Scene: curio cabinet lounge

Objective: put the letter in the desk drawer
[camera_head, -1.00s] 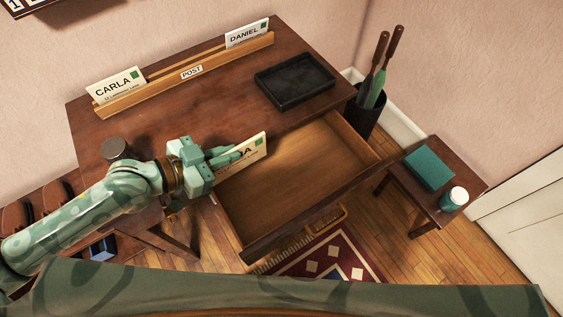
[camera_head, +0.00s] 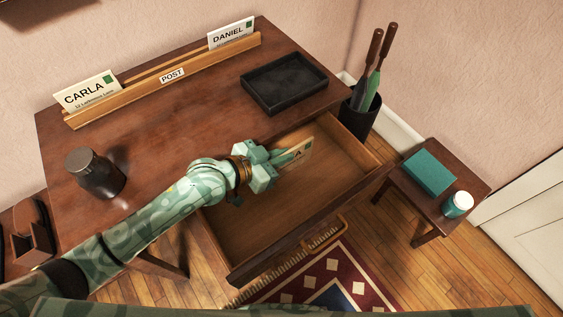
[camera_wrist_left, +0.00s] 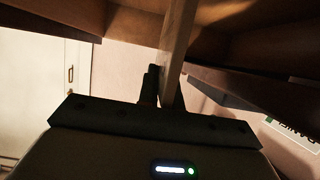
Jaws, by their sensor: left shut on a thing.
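My left gripper (camera_head: 282,158) is shut on a cream letter (camera_head: 300,154) with a green stamp and a partly hidden name. The gripper and letter are over the open desk drawer (camera_head: 240,215), near its back edge by the desktop. I cannot tell whether the letter touches the drawer bottom. In the left wrist view the letter (camera_wrist_left: 178,55) shows edge-on between the dark fingers (camera_wrist_left: 162,90). The wooden desk (camera_head: 150,115) bears a post rack (camera_head: 205,62) holding the Carla letter (camera_head: 88,92) and the Daniel letter (camera_head: 231,33). My right gripper is not in view.
A black tray (camera_head: 284,83) lies on the desktop, and a dark metal pot (camera_head: 94,173) stands at its left. A black bin (camera_head: 359,115) with long-handled tools stands right of the desk. A side table (camera_head: 440,210) bears a teal box (camera_head: 429,174) and a white-lidded jar (camera_head: 457,205).

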